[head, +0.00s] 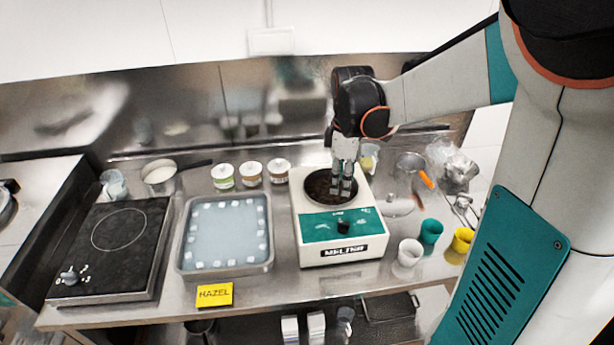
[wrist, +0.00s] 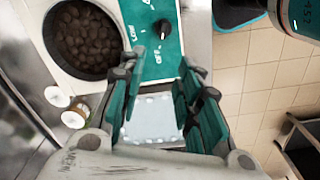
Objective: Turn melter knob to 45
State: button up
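The melter (head: 322,250) is a white box with a round well of dark brown pieces and a teal front panel. Its black knob (head: 344,227) sits on that panel and also shows in the wrist view (wrist: 162,27), near the top. White markings surround the knob; OFF is legible in the wrist view, but the pointer's setting is too small to read. My gripper (head: 342,190) is above the melter, near the well and behind the knob in the head view. In the wrist view its fingers (wrist: 160,70) are apart with nothing between them, clear of the knob.
A tray (head: 183,240) with pale blue contents and a black hot plate (head: 110,270) stand left. Several small jars (head: 251,174) stand behind the tray. White (head: 409,253), teal (head: 431,232) and yellow (head: 461,241) cups stand right. A yellow HAZEL card (head: 214,295) is in front.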

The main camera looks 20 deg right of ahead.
aim_at(341, 222)
jog(key=shift+n, duration=0.4)
jog(key=f, duration=0.5)
jog(key=f+b, duration=0.1)
jog(key=f, duration=0.3)
jog(key=f+b, duration=0.1)
jog(key=f, duration=0.4)
jog(key=shift+s+d+f, duration=0.25)
jog(key=shift+d+f, duration=0.05)
jog(key=shift+c, duration=0.3)
grip_shut()
